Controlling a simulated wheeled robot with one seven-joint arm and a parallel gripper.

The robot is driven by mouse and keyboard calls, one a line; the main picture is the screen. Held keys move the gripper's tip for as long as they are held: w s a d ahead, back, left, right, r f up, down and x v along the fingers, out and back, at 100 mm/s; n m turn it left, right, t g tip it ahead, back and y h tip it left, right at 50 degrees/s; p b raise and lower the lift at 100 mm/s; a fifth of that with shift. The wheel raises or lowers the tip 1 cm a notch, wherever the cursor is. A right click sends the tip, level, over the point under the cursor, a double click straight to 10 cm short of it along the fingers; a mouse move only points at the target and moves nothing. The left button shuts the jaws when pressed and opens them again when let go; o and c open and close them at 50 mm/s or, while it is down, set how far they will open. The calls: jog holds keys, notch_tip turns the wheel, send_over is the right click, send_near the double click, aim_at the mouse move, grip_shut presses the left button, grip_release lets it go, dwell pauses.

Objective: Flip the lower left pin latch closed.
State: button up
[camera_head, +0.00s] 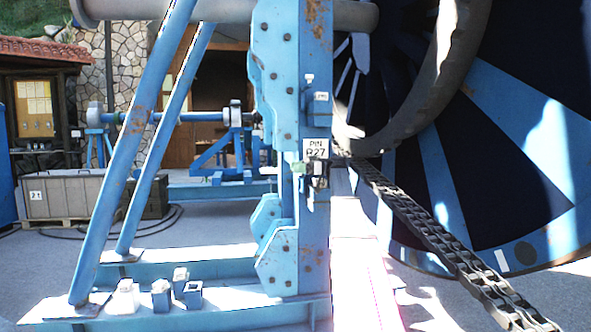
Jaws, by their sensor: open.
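A small dark pin latch (318,177) with a pale green end (299,169) pointing left sits on the blue upright post (314,232). It is just below a white label reading "PIN R27" (316,149). The latch is too small to tell whether it is flipped open or closed. A small blue fitting (318,108) with a pale tag sits higher on the same post. My gripper is not in this view.
A large cable reel (550,160) with blue spokes fills the right. A heavy dark chain (440,240) slopes down rightward. Slanted blue struts (130,150) stand left of the post. Small blocks (161,296) sit on the blue base beam. A grey crate (70,193) stands far left.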

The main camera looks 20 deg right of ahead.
jog(key=d, duration=1)
jog(key=shift+s+d, duration=0.15)
jog(key=shift+s, duration=0.15)
jog(key=shift+c, duration=0.3)
